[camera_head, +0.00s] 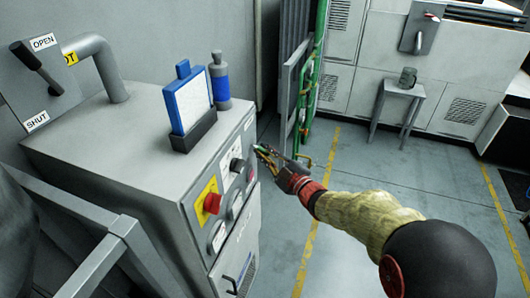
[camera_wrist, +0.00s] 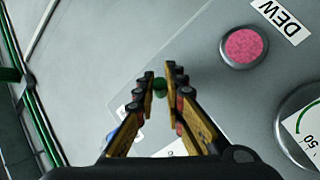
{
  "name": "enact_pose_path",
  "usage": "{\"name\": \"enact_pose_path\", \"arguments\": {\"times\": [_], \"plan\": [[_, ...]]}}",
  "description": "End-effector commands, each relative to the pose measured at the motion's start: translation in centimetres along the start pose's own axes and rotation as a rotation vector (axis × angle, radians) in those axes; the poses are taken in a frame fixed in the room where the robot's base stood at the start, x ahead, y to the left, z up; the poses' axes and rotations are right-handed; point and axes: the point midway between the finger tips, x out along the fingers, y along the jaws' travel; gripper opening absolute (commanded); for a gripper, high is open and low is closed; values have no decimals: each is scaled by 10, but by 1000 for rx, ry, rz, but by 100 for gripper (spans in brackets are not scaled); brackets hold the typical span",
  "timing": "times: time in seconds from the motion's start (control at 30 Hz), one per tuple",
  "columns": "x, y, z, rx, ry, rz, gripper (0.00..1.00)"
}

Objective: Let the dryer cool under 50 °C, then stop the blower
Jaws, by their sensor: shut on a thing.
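The dryer is the grey cabinet (camera_head: 100,150), with its control panel on the side facing right. My gripper (camera_head: 258,150) is at the panel's far upper corner. In the wrist view, the fingers of my gripper (camera_wrist: 160,82) are closed around a small green knob or button (camera_wrist: 160,88). Its base and any label under it are partly hidden by the fingers. A round dial (camera_wrist: 308,135) with "50" on its scale is cut off at the right edge, and its needle is not visible. A pink disc (camera_wrist: 244,46) sits beside a "DEW" label (camera_wrist: 281,20).
A red button (camera_head: 212,203) on a yellow plate and a black knob (camera_head: 237,165) stick out from the panel. A blue-framed board (camera_head: 189,101) and blue bottle (camera_head: 220,80) stand on top. A lever (camera_head: 38,68) sits between OPEN and SHUT labels.

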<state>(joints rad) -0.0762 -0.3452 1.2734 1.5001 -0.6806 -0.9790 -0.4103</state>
Motion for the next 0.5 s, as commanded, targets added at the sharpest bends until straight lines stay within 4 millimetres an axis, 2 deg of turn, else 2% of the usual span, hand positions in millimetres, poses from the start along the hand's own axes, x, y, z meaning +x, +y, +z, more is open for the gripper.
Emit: {"name": "enact_pose_path", "arguments": {"times": [0.5], "plan": [[2,-8,5,58,59,64,0]]}}
